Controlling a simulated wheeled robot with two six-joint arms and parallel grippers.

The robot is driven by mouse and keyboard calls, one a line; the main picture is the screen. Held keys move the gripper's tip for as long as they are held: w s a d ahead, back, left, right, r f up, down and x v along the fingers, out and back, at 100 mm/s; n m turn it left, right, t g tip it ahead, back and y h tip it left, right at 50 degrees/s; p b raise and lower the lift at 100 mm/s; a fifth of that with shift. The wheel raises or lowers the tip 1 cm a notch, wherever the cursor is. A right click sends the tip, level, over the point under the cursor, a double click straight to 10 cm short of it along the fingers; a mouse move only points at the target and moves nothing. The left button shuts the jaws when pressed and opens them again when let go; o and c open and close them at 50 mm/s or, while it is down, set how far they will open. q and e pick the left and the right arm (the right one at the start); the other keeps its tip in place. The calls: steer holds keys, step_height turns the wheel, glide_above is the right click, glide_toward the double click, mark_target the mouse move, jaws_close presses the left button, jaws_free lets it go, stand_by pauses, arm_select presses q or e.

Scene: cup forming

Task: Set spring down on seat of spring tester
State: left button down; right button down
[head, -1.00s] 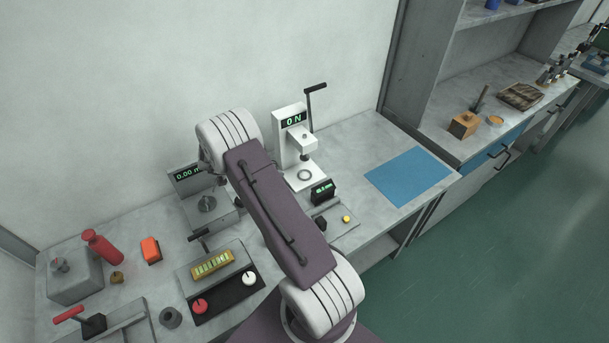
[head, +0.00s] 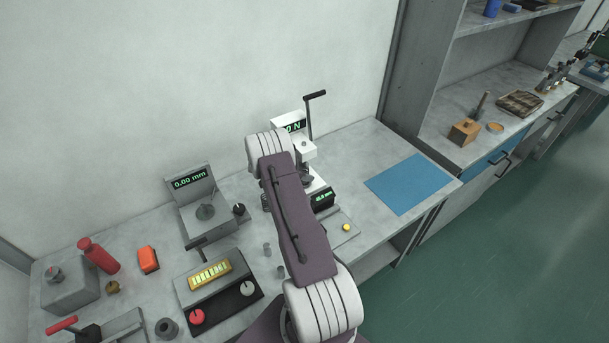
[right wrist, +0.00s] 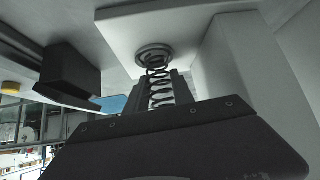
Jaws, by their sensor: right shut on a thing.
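The white spring tester (head: 308,149) stands on the bench by the wall, with a "0 N" display and a dark lever; my right arm partly covers it in the head view. The right wrist view shows its white base (right wrist: 197,12) and round grey seat (right wrist: 152,50). My right gripper (right wrist: 160,88) is shut on the dark coil spring (right wrist: 158,72). The spring's far end is right at the seat; I cannot tell whether it touches. My left gripper is not in view.
A gauge reading "0.00 mm" (head: 191,180) stands left of my arm. A small black box with a green display (head: 322,200) is close to the tester's front. A blue mat (head: 407,184) lies clear to the right. A red bottle (head: 99,256) is at the left.

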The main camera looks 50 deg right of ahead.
steer(key=shift+a, duration=0.15)
steer(key=c, duration=1.1)
jaws_free()
steer(key=shift+f, duration=0.1)
steer(key=v, duration=1.2)
steer(key=shift+r, duration=0.25)
